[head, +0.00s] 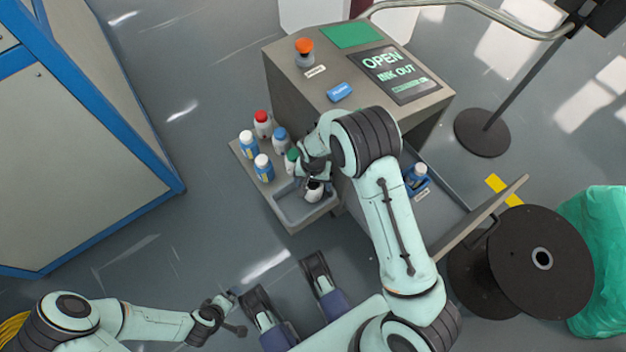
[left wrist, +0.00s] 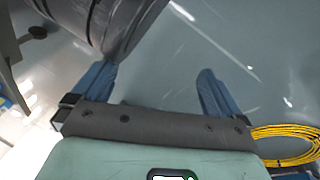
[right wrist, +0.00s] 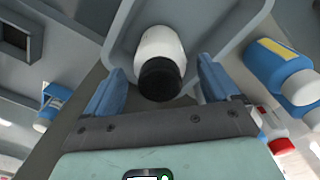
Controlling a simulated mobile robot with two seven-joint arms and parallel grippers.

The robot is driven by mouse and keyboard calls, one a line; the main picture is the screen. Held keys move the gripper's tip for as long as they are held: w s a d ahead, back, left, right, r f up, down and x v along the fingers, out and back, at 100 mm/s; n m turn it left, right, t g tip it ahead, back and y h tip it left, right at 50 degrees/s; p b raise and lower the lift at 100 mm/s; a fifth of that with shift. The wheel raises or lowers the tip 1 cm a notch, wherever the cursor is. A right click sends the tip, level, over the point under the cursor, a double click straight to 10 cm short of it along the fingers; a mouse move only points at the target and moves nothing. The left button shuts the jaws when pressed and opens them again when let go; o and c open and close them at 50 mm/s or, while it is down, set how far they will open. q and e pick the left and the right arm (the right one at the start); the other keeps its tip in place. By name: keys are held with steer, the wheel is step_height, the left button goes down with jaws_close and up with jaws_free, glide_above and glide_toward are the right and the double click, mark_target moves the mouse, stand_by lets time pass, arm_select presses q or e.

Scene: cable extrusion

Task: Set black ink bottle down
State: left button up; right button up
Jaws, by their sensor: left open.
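The black ink bottle (head: 314,191), white with a black cap, stands in the grey tray (head: 296,212) on the side shelf of the machine. In the right wrist view the bottle (right wrist: 160,60) is between the blue fingers of my right gripper (right wrist: 162,72), its black cap toward the camera. A small gap shows on each side, so the right gripper is open around it. In the head view my right gripper (head: 311,174) is just above the bottle and partly hides it. My left gripper (left wrist: 153,75) is open and empty, low over the floor, far from the bottle.
Several bottles with red (head: 262,124), blue (head: 281,139) and green caps stand on the shelf behind the tray. The machine (head: 300,90) has an orange button and a screen. A black reel (head: 520,262) stands right.

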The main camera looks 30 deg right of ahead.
step_height(320, 180, up, 5)
steer(key=shift+f+p, duration=0.1)
steer(key=shift+p, duration=0.75)
step_height(320, 180, up, 7)
steer(key=p, duration=0.2)
arm_select(q)
steer(key=shift+m+h, duration=0.3)
steer(key=shift+h, duration=0.1)
steer(key=r, duration=0.1)
steer(key=s+d+r, duration=0.1)
steer(key=r, duration=0.1)
steer(key=d+r, duration=0.1)
steer(key=r, duration=0.1)
steer(key=shift+s+d, duration=0.25)
steer(key=shift+s, duration=0.05)
arm_select(e)
steer(key=s+a+f+n+t+y, duration=0.1)
steer(key=s+a+f, duration=0.2)
steer(key=s+f, duration=0.5)
steer(key=s+a+f+n+t+y, duration=0.1)
steer(key=s+a+f, duration=0.3)
steer(key=s+f, duration=0.4)
steer(key=s+n, duration=0.1)
steer(key=s, duration=0.2)
steer(key=shift+s+f+n+y, duration=0.2)
steer(key=shift+f+n+y, duration=0.1)
